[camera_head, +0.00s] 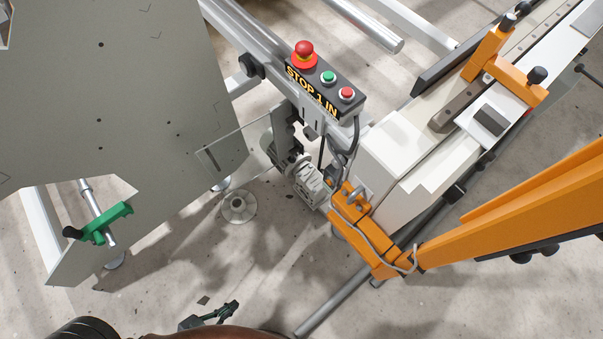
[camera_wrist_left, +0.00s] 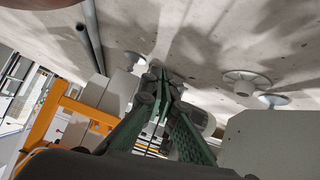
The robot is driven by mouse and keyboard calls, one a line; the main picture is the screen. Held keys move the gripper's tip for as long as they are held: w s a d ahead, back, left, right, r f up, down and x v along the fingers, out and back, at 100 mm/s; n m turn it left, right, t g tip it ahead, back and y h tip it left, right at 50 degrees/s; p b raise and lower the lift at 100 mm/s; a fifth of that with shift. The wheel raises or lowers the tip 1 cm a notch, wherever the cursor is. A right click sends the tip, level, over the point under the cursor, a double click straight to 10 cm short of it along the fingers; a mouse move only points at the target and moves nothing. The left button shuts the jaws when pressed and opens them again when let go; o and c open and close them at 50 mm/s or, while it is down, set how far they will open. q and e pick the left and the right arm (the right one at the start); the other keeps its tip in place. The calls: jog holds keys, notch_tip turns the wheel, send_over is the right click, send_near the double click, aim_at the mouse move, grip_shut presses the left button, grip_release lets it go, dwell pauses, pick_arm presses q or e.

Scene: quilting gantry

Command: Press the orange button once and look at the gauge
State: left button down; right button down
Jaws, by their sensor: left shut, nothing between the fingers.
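A dark control box (camera_head: 322,88) lettered "STOP 1 IN" is at the upper middle of the head view. It carries a red mushroom button (camera_head: 304,50), a green button (camera_head: 328,77) and a small red button (camera_head: 347,94). I see no clearly orange button and cannot make out a gauge. My left gripper (camera_head: 231,308) shows small at the bottom edge of the head view, well below and apart from the box. Its green fingers (camera_wrist_left: 160,75) are shut and empty in the left wrist view. My right gripper is not in view.
A large grey panel (camera_head: 110,110) with a green clamp (camera_head: 105,224) fills the left. An orange arm-like beam (camera_head: 520,212) and a white machine housing (camera_head: 390,175) stand at the right. Cables hang below the box. Bare floor (camera_head: 160,280) lies between panel and beam.

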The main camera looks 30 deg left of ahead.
pick_arm(q)
jog(key=shift+w+r, duration=0.1)
jog(key=shift+w, duration=0.2)
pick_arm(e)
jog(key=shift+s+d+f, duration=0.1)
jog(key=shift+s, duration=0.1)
